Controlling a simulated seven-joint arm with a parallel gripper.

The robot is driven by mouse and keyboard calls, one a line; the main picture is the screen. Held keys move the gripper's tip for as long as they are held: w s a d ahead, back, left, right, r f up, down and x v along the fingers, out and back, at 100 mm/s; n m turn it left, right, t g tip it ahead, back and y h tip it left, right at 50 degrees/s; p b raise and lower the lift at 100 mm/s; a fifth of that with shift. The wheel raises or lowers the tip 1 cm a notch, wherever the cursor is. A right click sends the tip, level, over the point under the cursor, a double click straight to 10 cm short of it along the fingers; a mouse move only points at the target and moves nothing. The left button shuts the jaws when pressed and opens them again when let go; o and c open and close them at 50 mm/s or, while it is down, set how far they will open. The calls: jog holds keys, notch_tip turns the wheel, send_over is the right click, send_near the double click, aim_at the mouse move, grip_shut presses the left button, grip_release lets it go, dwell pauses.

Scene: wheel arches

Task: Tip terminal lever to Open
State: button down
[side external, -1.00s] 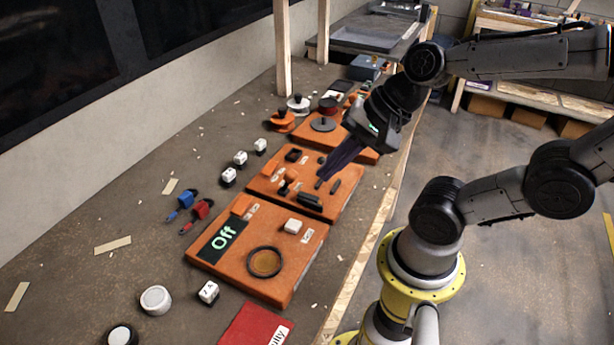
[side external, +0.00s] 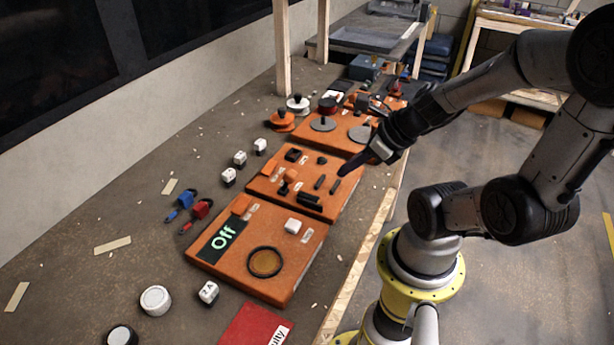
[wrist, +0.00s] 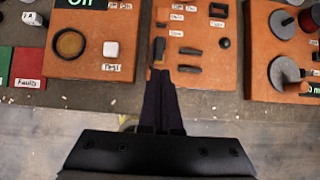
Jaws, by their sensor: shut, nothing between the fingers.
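The middle orange board (side external: 268,187) carries several small controls and white labels; it also shows in the wrist view (wrist: 209,79). On it are a thick black block (side external: 310,201), two short dark bars (side external: 334,186), a dark knob (side external: 321,160) and an orange lever-like piece (side external: 290,175). The label text is too small to read, so I cannot tell which piece is the terminal lever. My gripper (side external: 344,172) is shut and empty, pointing toward the board's near right edge. In the wrist view its fingertips (wrist: 160,73) appear just below the black block (wrist: 158,50). I see no clear contact.
A neighbouring orange board (side external: 215,261) has a display reading "Off", a dark ring (side external: 265,262) and a white button (side external: 292,226). Another orange board behind holds grey discs (side external: 323,124). White cubes (side external: 240,158) and red and blue clips lie on the bench. Open bench lies left.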

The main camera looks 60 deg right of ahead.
aim_at(287, 182)
jog(key=shift+x, duration=5.05)
jog(key=shift+w+r, duration=0.25)
jog(key=shift+w, duration=0.35)
jog(key=shift+w+r, duration=0.25)
jog(key=shift+w, duration=0.35)
jog(key=shift+w+r, duration=0.3)
jog(key=shift+w, duration=0.35)
